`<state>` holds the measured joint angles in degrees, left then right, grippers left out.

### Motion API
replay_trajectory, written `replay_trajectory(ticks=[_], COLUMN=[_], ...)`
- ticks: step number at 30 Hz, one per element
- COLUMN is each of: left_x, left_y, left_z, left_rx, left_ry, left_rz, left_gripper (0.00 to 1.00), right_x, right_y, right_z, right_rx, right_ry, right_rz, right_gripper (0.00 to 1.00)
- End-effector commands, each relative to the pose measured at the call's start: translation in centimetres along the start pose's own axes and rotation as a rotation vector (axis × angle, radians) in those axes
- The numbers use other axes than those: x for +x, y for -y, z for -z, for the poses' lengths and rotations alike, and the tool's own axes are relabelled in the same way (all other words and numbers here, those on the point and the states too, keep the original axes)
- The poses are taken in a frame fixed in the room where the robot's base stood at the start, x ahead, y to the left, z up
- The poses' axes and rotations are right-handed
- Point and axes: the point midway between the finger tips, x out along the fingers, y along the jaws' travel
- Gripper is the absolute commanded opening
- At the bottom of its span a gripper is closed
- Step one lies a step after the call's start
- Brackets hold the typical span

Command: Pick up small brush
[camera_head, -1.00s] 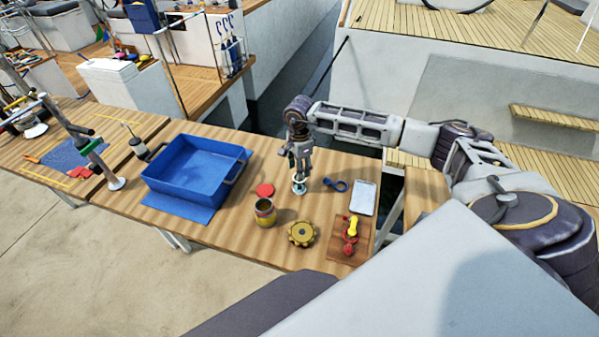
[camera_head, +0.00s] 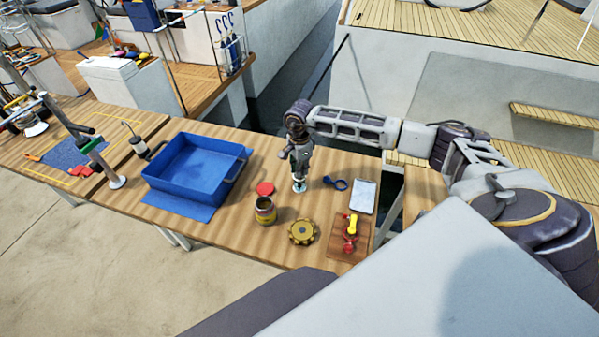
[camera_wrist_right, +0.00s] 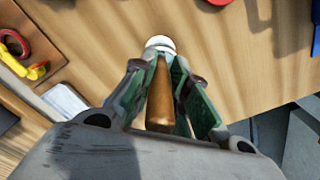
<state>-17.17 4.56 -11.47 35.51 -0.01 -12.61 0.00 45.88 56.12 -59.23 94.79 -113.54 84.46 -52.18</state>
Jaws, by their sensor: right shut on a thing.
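The small brush (camera_wrist_right: 161,95) has a brown wooden handle and a pale round end. In the right wrist view its handle stands between the two fingers of my right gripper (camera_wrist_right: 165,88), which is shut on it. In the head view my right gripper (camera_head: 299,168) points down over the wooden table (camera_head: 225,228), and the brush's pale end (camera_head: 299,186) shows under the fingertips, at or close to the tabletop. The gripper hides most of the brush there. My left gripper is not in view.
A blue tray (camera_head: 158,190) stands to the left. Near the gripper are a red disc (camera_head: 265,188), an open can (camera_head: 265,212), a yellow gear-like part (camera_head: 302,232), a blue shackle-like item (camera_head: 336,184), a white pad (camera_head: 363,196) and a board (camera_head: 337,247) with red and yellow parts.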

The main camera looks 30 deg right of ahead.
Motion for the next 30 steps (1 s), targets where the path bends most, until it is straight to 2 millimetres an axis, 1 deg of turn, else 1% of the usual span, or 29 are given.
replay_trajectory(ticks=[11, 16, 23, 30], left_x=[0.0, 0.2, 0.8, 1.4], left_y=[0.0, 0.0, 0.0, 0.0], left_z=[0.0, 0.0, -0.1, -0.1], left_rx=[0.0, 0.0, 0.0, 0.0], left_ry=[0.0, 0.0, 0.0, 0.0], left_rz=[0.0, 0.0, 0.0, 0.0], left_gripper=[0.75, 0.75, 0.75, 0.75], right_x=[-0.1, -0.8, -3.4, -7.0], right_y=[0.0, 0.1, 0.1, 0.1], right_z=[0.0, 0.0, 0.1, 0.0], right_rx=[0.0, 0.001, 0.001, 0.0], right_ry=[0.0, 0.0, 0.0, 0.001], right_rz=[0.001, 0.001, 0.004, 0.003], right_gripper=[0.0, 0.0, 0.0, 0.0])
